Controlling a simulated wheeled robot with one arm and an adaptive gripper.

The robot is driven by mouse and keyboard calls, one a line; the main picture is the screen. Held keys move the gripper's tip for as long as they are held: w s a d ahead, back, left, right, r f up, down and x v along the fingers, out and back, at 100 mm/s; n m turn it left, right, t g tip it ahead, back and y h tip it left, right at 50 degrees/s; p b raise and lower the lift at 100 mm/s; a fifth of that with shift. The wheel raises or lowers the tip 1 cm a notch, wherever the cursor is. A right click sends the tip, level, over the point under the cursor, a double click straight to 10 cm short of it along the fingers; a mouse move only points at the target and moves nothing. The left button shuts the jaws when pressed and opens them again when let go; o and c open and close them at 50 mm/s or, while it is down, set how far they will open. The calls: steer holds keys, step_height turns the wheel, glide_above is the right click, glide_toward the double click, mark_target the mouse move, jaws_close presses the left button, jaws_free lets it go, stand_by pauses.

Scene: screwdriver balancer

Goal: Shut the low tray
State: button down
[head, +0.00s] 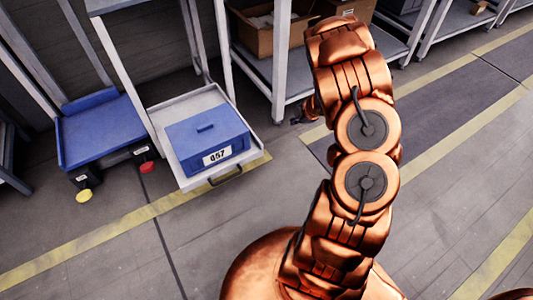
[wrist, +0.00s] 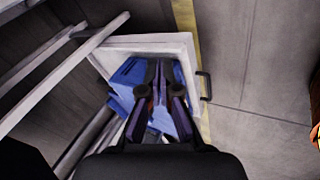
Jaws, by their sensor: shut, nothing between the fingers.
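The low tray (head: 187,100) is a pale grey tray low on the rack at the left, standing pulled out over the floor. Its dark bar handle (head: 226,177) is on the front edge. A blue lidded box (head: 205,138) labelled 057 sits in it. In the wrist view the tray's pale rim (wrist: 130,43) and handle (wrist: 206,85) show from above, with the blue box (wrist: 130,75) partly hidden by my fingers. My gripper (wrist: 158,66) is shut and empty, above the tray in that view. In the head view only its dark tip (head: 298,120) shows, right of the tray, mostly behind my arm.
A blue platform (head: 100,130) with a yellow and a red knob stands left of the tray. Rack posts (head: 130,80) rise beside the tray. A shelf with a cardboard box (head: 265,35) is behind. The floor in front of the tray is clear.

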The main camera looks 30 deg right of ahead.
steer(key=s+a+f+n+y+b, duration=0.25)
steer(key=a+f, duration=0.35)
steer(key=f, duration=0.3)
steer(key=b, duration=0.4)
glide_toward(259, 151)
steer(key=shift+m+g+y, duration=0.3)
steer(key=shift+m+y, duration=0.05)
steer(key=shift+y, duration=0.1)
steer(key=shift+w+a+f, duration=0.15)
steer(key=shift+w+f, duration=0.55)
steer(key=shift+f, duration=0.2)
steer(key=shift+w+a+f, duration=0.15)
steer(key=shift+w+f, duration=0.55)
steer(key=shift+f, duration=0.2)
